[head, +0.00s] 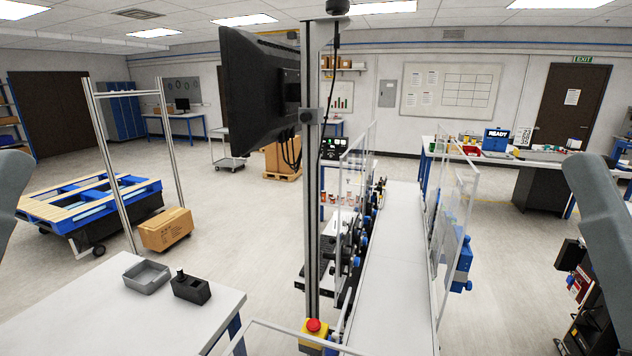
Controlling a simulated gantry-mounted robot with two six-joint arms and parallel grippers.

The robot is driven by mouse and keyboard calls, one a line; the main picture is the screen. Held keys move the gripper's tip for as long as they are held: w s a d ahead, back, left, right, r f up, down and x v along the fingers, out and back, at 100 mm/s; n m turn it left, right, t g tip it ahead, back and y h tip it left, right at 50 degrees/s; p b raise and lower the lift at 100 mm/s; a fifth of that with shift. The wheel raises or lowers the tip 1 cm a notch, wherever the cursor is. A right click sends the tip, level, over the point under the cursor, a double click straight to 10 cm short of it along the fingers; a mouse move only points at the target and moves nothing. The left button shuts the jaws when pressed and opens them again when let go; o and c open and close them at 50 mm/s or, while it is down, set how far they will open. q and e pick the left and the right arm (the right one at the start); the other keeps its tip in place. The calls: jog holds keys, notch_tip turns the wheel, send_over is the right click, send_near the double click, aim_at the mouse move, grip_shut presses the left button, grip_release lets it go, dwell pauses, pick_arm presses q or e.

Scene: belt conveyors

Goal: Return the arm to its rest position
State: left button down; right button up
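A grey link of my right arm (606,235) shows at the right edge of the head view. It runs from the upper middle of that edge down past the lower right. A grey link of my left arm (12,190) shows at the left edge, mostly cut off. Neither gripper is in the picture, so whether they are open or shut or holding anything is hidden. No link visibly touches anything.
A conveyor belt (392,260) with clear side guards runs away from me. A post carries a black monitor (255,90) beside it, with a red emergency button (314,325) below. A white table (150,315) at lower left holds a grey tray (147,277) and a black block (190,288).

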notch_tip(320, 180, up, 24)
jog(key=f+p, duration=0.1)
jog(key=p, duration=1.9)
notch_tip(320, 180, down, 40)
jog(key=b, duration=4)
